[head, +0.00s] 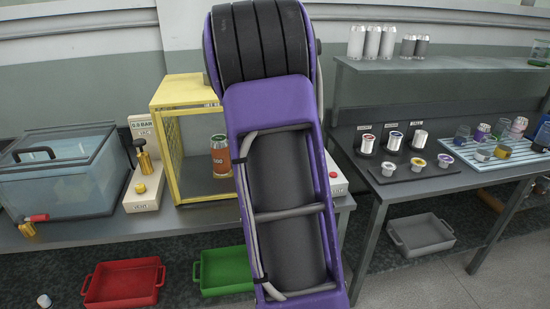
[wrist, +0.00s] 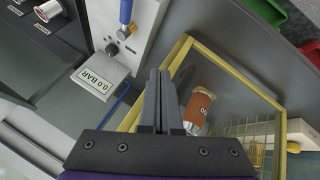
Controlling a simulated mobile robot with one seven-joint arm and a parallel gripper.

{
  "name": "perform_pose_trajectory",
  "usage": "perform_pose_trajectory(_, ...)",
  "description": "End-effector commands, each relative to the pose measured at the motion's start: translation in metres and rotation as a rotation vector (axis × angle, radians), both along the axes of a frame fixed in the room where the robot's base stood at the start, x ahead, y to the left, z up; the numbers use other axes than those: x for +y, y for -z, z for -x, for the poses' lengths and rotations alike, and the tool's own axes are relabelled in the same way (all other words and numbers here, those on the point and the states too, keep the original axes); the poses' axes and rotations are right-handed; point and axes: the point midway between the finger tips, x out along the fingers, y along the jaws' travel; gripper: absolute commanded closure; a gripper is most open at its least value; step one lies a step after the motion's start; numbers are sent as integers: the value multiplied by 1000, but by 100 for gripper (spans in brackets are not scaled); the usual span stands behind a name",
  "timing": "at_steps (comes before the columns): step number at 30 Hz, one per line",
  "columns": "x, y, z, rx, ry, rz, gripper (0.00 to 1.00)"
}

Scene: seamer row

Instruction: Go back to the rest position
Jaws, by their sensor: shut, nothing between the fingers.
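My gripper (wrist: 159,75) shows in the wrist view with its two dark fingers pressed together and nothing between them. It points over the bench beside the yellow-framed guard box (wrist: 182,48), whose edge lies near the fingers. The guard box also shows in the head view (head: 178,97). In the head view my purple arm fills the middle, and my gripper is hidden there.
A 0.0 BAR gauge box (wrist: 99,84) and a blue-handled part (wrist: 126,12) are near the fingers. A clear tank (head: 60,175) stands left. Red (head: 122,285), green (head: 226,270) and grey (head: 421,234) trays lie below. Cans and cups stand on the right bench (head: 402,183).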

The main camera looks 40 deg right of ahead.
Motion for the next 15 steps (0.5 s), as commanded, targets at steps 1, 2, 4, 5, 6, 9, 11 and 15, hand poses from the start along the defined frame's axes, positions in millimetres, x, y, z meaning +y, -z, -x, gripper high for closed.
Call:
perform_pose_trajectory(1, -5, -19, 10, -10, 8, 3, 100)
perform_pose_trajectory(2, -6, -25, 15, -11, 9, 2, 100)
perform_pose_trajectory(4, -8, -37, 25, -8, 9, 2, 100)
perform_pose_trajectory(5, -9, -42, 29, -7, 8, 2, 100)
perform_pose_trajectory(6, -10, -48, 34, -6, 8, 3, 100)
perform_pose_trajectory(9, -12, -61, 44, -5, 8, 2, 100)
perform_pose_trajectory(11, -14, -68, 49, -4, 7, 2, 100)
perform_pose_trajectory(15, -15, -76, 56, -2, 6, 2, 100)
